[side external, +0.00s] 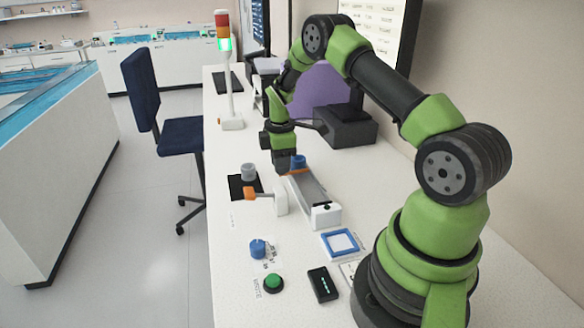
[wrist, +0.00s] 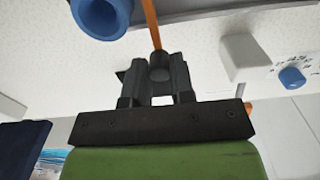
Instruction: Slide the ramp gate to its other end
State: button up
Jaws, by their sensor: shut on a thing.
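The ramp (side external: 310,190) is a grey sloping channel on white supports, at the middle of the table in the side view. The ramp gate is a thin orange bar (wrist: 152,22) with a dark round knob (wrist: 159,66), seen in the wrist view. My gripper (wrist: 158,75) is shut on the knob, one finger on each side. In the side view my gripper (side external: 281,163) is at the ramp's far end, beside a blue round part (side external: 298,161). That blue part looks like an open tube (wrist: 101,15) in the wrist view. The gate is mostly hidden by my gripper in the side view.
A grey cylinder (side external: 248,171) stands on a black pad (side external: 240,190) left of the ramp. An orange-tipped white stand (side external: 280,201) is close by. A blue knob (side external: 258,248), green button (side external: 273,283), black box (side external: 322,284) and blue-framed tray (side external: 341,243) are in front. A signal lamp (side external: 225,60) stands behind.

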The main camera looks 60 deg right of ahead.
jog(key=shift+w+a, duration=1.4)
jog(key=shift+w, duration=0.1)
jog(key=o, duration=0.5)
jog(key=shift+o, duration=0.2)
jog(key=shift+r, duration=0.1)
jog(key=shift+r, duration=2.45)
